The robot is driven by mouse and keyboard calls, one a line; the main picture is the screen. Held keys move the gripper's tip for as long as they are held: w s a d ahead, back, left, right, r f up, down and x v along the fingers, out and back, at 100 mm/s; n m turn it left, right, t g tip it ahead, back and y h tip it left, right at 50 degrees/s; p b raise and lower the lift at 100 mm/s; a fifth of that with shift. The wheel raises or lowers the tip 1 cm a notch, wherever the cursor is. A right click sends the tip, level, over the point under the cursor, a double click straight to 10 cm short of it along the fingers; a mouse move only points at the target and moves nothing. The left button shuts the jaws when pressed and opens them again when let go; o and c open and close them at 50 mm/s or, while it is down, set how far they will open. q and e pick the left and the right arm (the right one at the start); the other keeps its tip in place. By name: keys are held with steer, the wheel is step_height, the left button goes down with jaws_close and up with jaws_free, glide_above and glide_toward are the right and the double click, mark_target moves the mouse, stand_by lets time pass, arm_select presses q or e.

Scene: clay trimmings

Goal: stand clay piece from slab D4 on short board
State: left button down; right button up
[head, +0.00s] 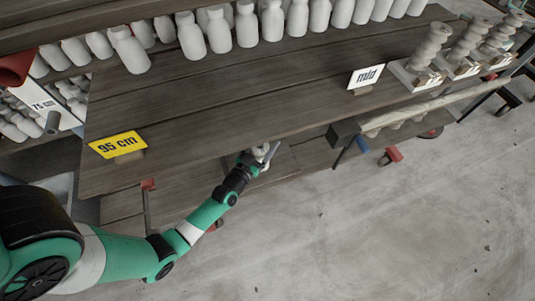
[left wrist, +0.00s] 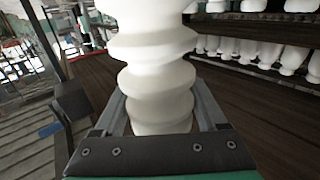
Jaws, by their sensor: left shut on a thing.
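My left gripper (head: 266,157) is shut on a white clay piece with wavy, ringed sides. In the left wrist view the clay piece (left wrist: 155,75) stands tall between the two fingers, its top cut off by the frame. In the head view the clay piece (head: 260,151) is small and mostly hidden by the gripper, near the front edge of the dark wooden shelf (head: 240,115). Similar wavy pieces stand on white slabs (head: 408,75) at the right; no slab label is readable. I cannot tell which board is the short one. My right gripper is not in view.
A yellow "95 cm" sign (head: 117,145) and a white "mid" sign (head: 366,77) stand on the shelf. White bottle-shaped pieces (head: 220,30) line its back. The shelf's middle is clear. A dark block (head: 344,133) and a pale rail (head: 430,103) lie right of the gripper.

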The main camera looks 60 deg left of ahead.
arm_select(q)
steer(key=shift+w+a+f+b, duration=0.3)
steer(key=shift+w+f, duration=0.05)
steer(key=shift+f, duration=0.15)
steer(key=shift+w+a+f+b, duration=0.25)
steer(key=shift+w+f+b, duration=0.1)
steer(key=shift+f, duration=0.15)
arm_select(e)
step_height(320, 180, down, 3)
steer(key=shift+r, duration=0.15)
arm_select(q)
steer(key=f+b, duration=0.3)
steer(key=f, duration=0.1)
steer(key=shift+w+a+f+b, duration=0.1)
steer(key=shift+w+a+b, duration=0.2)
steer(key=shift+b, duration=0.1)
jaws_free()
steer(key=shift+d, duration=0.1)
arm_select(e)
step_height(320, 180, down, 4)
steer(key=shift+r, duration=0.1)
arm_select(q)
steer(key=p+v, duration=0.4)
steer(key=v, duration=0.8)
steer(key=shift+p, duration=0.3)
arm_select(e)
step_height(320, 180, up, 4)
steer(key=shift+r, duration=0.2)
